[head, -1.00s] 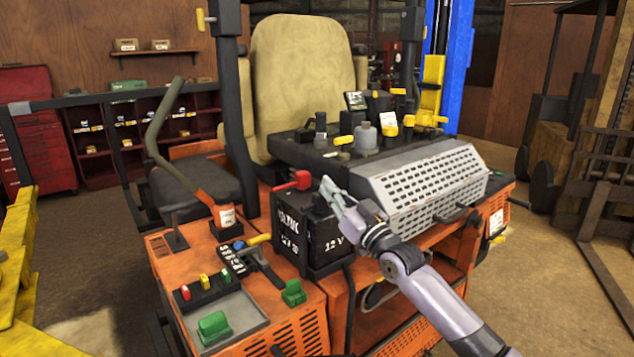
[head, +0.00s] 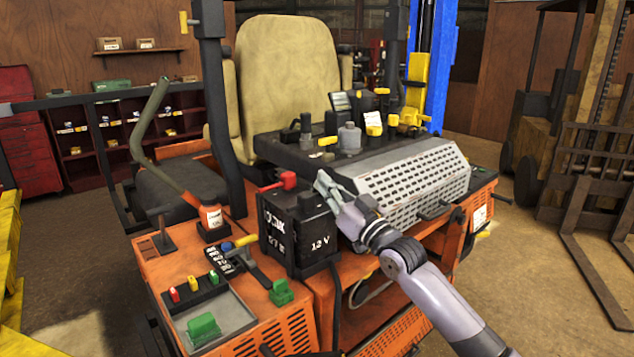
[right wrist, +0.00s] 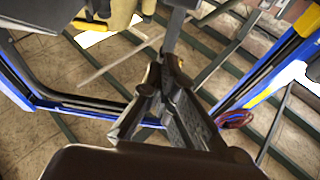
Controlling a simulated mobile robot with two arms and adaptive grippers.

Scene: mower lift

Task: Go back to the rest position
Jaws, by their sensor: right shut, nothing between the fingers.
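My right gripper (head: 327,188) is shut and empty. In the head view it is over the black 12 V battery (head: 300,232), near the left end of the grey perforated cover (head: 405,183). I cannot tell whether it touches the battery. My right arm comes in from the lower right. In the right wrist view the gripper (right wrist: 170,62) points up the picture, with its fingers together. My left gripper is not in view.
The orange mower (head: 190,262) fills the middle, with a beige seat (head: 288,75), a bent lever (head: 148,125) and a red battery terminal (head: 288,180). A forklift (head: 590,130) stands at the right. Yellow structure (head: 10,240) is at the left edge. Brown floor is open at the right.

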